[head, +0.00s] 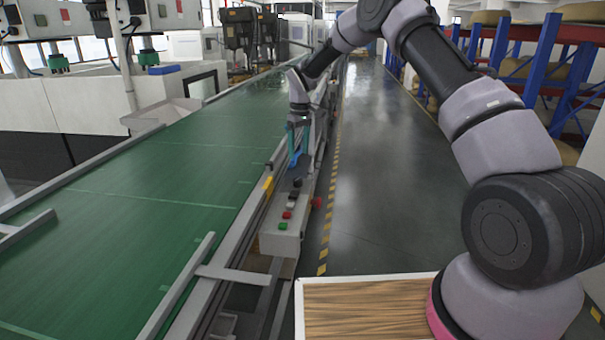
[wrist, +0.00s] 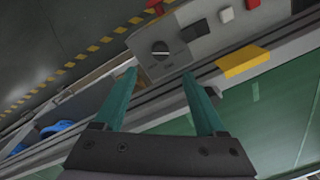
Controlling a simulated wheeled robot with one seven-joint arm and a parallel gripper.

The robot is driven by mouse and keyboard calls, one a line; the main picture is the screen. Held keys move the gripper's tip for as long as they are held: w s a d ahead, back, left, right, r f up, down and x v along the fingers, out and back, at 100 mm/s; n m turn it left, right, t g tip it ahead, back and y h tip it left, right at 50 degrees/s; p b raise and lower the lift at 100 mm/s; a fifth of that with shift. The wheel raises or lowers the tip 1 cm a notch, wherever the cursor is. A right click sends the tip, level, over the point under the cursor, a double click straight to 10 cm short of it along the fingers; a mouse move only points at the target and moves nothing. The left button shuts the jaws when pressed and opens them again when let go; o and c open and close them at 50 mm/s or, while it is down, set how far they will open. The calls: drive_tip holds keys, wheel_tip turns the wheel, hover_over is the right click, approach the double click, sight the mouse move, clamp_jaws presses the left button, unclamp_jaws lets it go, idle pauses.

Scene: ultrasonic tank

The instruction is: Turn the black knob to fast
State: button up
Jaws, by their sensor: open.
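The black knob (wrist: 160,48) is a small round dial with a light pointer line, set on the grey control box (wrist: 210,38) in the wrist view. Lettering beside it is too small to read. My gripper (wrist: 159,74) is open, with two teal fingers apart and nothing between them. In the wrist view the knob lies just beyond the fingertips, roughly between them. In the head view my gripper (head: 296,158) points down over the far end of the control box (head: 281,243); I cannot clearly make out the knob there.
A black square switch (wrist: 190,33) and a white button (wrist: 227,15) are near the knob. Red (head: 287,215) and green (head: 283,226) buttons sit nearer. A red mushroom button (head: 316,202) sticks out sideways. The green conveyor (head: 150,210) runs left; the floor (head: 390,180) at right is clear.

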sight(298, 179)
drive_tip(key=f, duration=1)
drive_tip(key=shift+s+a+f, duration=0.2)
clamp_jaws()
